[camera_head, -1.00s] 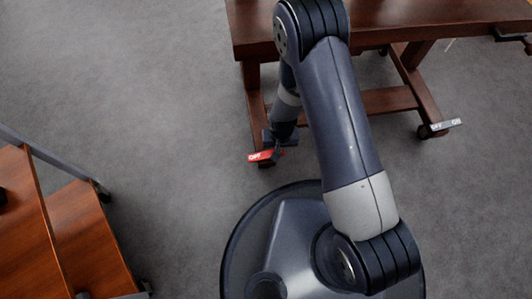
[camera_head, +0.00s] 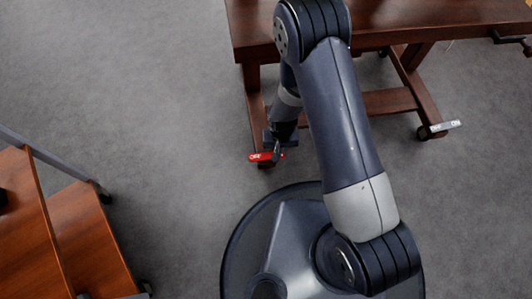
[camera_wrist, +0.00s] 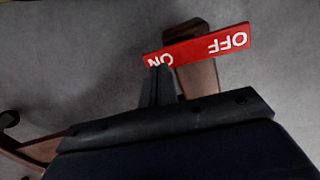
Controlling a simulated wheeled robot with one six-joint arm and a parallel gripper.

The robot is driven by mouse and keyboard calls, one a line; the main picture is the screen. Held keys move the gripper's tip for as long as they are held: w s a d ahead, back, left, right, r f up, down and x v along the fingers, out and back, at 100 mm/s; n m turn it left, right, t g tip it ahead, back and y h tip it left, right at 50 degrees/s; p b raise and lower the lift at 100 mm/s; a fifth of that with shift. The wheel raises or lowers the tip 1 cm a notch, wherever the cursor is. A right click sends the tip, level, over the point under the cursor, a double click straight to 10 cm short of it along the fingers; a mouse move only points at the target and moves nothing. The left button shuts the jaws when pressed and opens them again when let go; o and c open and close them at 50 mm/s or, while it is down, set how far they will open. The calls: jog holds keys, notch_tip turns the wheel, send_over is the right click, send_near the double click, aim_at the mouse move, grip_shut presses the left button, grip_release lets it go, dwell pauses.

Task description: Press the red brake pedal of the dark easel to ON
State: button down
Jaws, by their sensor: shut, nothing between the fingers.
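The red brake pedal (camera_head: 259,157) sits low at the near left foot of the dark easel (camera_head: 300,38). In the wrist view the pedal (camera_wrist: 205,46) carries white OFF on its right half and ON on its left half, both upside down. My gripper (camera_head: 275,156) is shut and empty, its tips at the ON end. In the wrist view the fingertips (camera_wrist: 160,70) overlap the ON lettering and hide part of it. They look to be on or very close to the pedal; contact itself is not clear.
A grey ON/OFF pedal (camera_head: 446,125) is at the easel's right foot. A lighter orange-brown wooden piece (camera_head: 85,235) stands at lower left. Grey carpet (camera_head: 150,90) is clear between it and the dark easel.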

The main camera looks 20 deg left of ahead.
notch_tip(320, 180, up, 5)
jog(key=p, duration=0.3)
jog(key=shift+r, duration=0.2)
jog(key=shift+f, duration=0.15)
notch_tip(320, 180, down, 7)
jog(key=b, duration=0.4)
jog(key=shift+b, duration=0.35)
jog(key=shift+r, duration=0.25)
